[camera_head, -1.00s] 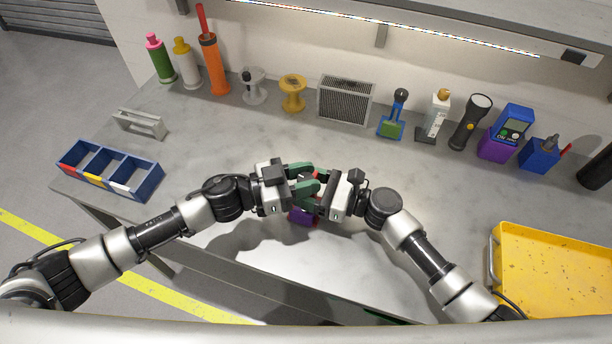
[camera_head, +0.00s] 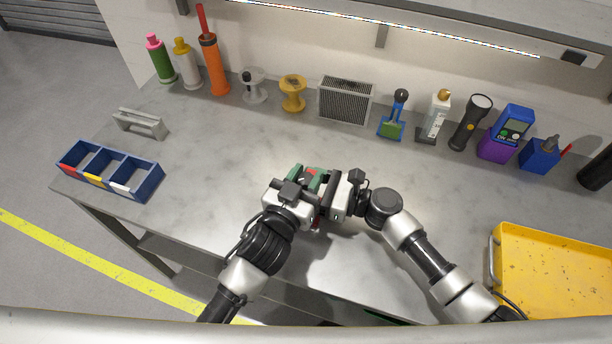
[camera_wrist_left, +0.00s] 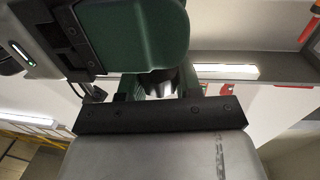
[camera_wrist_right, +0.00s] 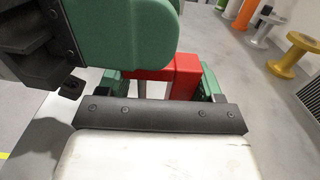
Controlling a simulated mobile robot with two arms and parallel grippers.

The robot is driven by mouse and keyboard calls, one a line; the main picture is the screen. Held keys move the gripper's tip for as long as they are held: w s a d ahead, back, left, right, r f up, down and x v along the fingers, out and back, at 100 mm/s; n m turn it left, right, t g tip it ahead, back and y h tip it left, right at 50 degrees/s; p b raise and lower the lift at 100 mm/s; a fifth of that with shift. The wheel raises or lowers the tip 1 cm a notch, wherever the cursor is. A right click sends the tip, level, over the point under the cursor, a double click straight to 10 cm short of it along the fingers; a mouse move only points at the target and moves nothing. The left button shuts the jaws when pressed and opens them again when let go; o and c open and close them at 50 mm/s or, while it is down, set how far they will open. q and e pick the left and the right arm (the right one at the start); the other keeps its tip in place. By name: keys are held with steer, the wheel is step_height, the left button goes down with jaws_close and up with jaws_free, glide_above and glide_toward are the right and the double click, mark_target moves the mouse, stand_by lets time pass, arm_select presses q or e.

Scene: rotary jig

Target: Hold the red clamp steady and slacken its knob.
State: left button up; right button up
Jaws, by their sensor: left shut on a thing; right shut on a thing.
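The red clamp (camera_head: 308,175) is mostly hidden between my two grippers near the front middle of the bench. Its red body shows better in the right wrist view (camera_wrist_right: 186,72), between the green fingers. My right gripper (camera_head: 318,184) reaches in from the right and is shut on the clamp. My left gripper (camera_head: 303,180) comes from the front left, its green fingers close against the right gripper's. It is shut on a dark, shiny part (camera_wrist_left: 158,84), seemingly the knob, which is largely covered by the fingers.
A blue divided bin (camera_head: 150,184) stands at the left and a yellow tray (camera_head: 550,245) at the right. A grey handle (camera_head: 140,124), a yellow spool (camera_head: 292,92), a grille box (camera_head: 345,101) and several tools line the back. The bench between is clear.

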arm_select(q)
steer(key=shift+r+n+t+y, duration=0.15)
steer(key=shift+n+t+y, duration=0.15)
steer(key=shift+n+y, duration=0.3)
steer(key=o, duration=0.9)
steer(key=shift+s+a, duration=0.2)
steer(key=shift+s, duration=0.3)
steer(key=v, duration=1.1)
